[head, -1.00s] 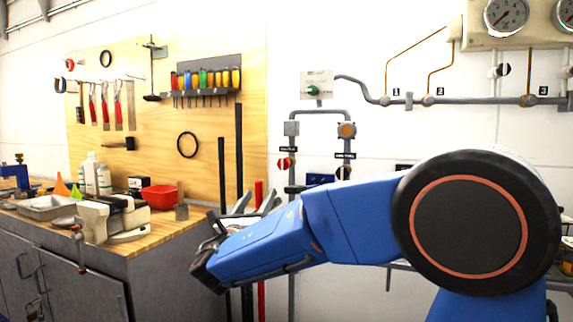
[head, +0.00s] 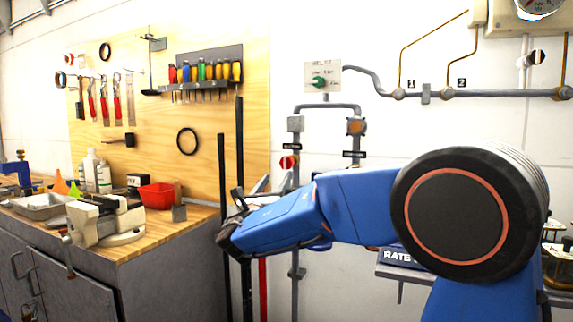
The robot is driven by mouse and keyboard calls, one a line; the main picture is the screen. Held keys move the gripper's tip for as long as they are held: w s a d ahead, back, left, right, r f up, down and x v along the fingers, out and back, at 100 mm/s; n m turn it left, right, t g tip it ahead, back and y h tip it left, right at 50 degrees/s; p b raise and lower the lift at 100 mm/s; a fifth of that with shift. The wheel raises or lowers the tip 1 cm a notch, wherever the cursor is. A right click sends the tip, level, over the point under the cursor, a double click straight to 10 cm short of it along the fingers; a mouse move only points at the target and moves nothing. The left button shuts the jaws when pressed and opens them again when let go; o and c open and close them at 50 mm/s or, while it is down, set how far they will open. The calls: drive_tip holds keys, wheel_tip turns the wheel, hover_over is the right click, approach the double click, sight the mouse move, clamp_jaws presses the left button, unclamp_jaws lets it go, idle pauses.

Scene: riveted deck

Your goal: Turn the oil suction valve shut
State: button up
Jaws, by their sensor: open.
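Two grey pipes run down the white wall, each with a small black label too small to read. Under the left label is a red-and-white round valve handle (head: 288,162). An orange-brown round fitting (head: 356,126) sits on the right pipe above its label. A green knob (head: 319,83) is on a pale plate above. I cannot tell from the labels which one is the oil suction valve. My gripper (head: 238,207) is open, at the left end of my blue arm, below and left of the red-and-white handle and apart from it. My arm hides the lower right pipe.
A wooden workbench (head: 160,240) with a vise (head: 105,222), red bin (head: 156,196) and bottles stands at the left. A tool pegboard (head: 150,90) is behind it. Dark upright bars and a red one stand beside the gripper. Numbered pipes and gauges are at upper right.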

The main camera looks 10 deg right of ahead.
sight(285, 165)
drive_tip(key=x, duration=1.1)
drive_tip(key=shift+c, duration=0.2)
drive_tip(key=c, duration=1)
